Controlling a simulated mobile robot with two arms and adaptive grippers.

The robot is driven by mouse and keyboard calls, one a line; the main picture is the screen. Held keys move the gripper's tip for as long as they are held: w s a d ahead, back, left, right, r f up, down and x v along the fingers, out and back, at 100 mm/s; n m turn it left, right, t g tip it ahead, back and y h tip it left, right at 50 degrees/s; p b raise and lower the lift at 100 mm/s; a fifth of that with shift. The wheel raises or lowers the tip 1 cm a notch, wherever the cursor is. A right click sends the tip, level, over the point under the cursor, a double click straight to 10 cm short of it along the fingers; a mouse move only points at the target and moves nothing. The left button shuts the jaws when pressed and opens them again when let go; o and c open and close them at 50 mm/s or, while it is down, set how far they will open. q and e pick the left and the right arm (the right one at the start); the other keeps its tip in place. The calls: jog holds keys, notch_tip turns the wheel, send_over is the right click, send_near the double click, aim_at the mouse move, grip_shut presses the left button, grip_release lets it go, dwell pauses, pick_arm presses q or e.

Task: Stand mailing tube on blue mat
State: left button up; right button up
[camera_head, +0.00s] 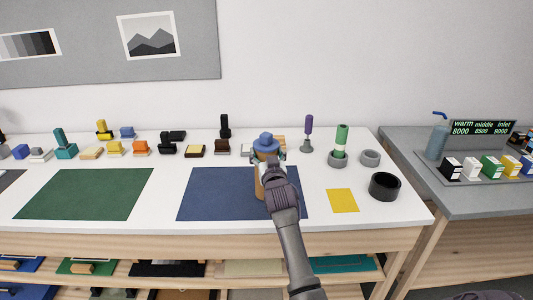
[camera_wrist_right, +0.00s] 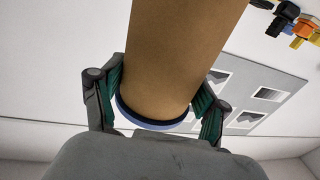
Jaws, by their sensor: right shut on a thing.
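The mailing tube (camera_head: 260,182) is a brown cylinder with a blue cap (camera_head: 265,140) on top. My left gripper is not in view.
A green mat (camera_head: 85,193) lies to the left and a yellow square (camera_head: 342,200) to the right. A black ring (camera_head: 384,186), a grey ring (camera_head: 371,158) and a green cylinder (camera_head: 341,139) stand at the right. Several small blocks and stamps line the back of the white table.

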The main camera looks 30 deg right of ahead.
jog(key=shift+f+b, duration=0.5)
dwell(0.8)
jog(key=o, duration=1.8)
jog(key=shift+o, duration=0.2)
jog(key=shift+f, duration=0.2)
jog(key=shift+s+r, duration=0.1)
jog(key=p+v, duration=0.4)
jog(key=v, duration=0.4)
